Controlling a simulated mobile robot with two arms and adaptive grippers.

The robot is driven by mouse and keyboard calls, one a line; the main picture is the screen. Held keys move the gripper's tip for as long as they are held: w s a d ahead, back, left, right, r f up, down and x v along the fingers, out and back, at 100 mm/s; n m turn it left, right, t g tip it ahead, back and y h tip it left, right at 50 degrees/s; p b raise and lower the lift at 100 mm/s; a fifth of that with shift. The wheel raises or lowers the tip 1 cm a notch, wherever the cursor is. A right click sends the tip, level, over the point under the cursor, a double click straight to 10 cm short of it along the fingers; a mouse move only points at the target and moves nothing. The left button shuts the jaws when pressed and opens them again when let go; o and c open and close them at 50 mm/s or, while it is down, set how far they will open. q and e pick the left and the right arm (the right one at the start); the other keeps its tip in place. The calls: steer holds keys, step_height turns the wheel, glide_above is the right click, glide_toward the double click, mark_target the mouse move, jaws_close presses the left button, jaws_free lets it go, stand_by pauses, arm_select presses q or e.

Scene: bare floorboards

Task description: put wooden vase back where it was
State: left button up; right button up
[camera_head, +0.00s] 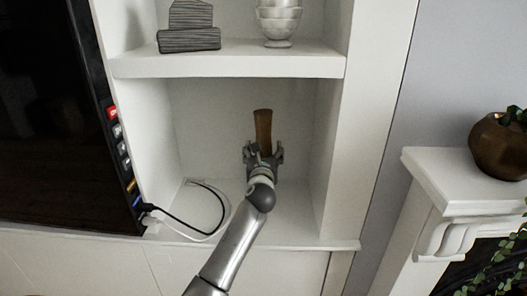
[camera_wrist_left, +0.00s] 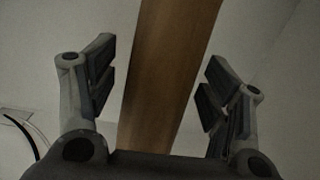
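The wooden vase (camera_head: 263,128) is brown, tall and narrow. It stands close to upright inside the lower white shelf compartment, towards its back. My left gripper (camera_head: 263,155) reaches into this compartment at the vase's lower part, which it partly hides. In the left wrist view, the vase (camera_wrist_left: 165,75) runs between the two fingers of my left gripper (camera_wrist_left: 160,95). The fingers are apart, with a small gap showing on each side of the vase. The vase's base is hidden. My right gripper is not in view.
The upper shelf (camera_head: 230,62) holds stacked bowls (camera_head: 278,22) and a grey striped object (camera_head: 189,38). Black and white cables (camera_head: 215,205) lie at the compartment's left. A dark screen (camera_head: 50,110) stands left. A round brown pot (camera_head: 498,148) sits on a white ledge at right.

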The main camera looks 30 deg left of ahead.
arm_select(q)
steer(key=shift+r, duration=0.1)
steer(key=v, duration=1.2)
steer(key=shift+b, duration=0.4)
steer(key=shift+s, duration=0.1)
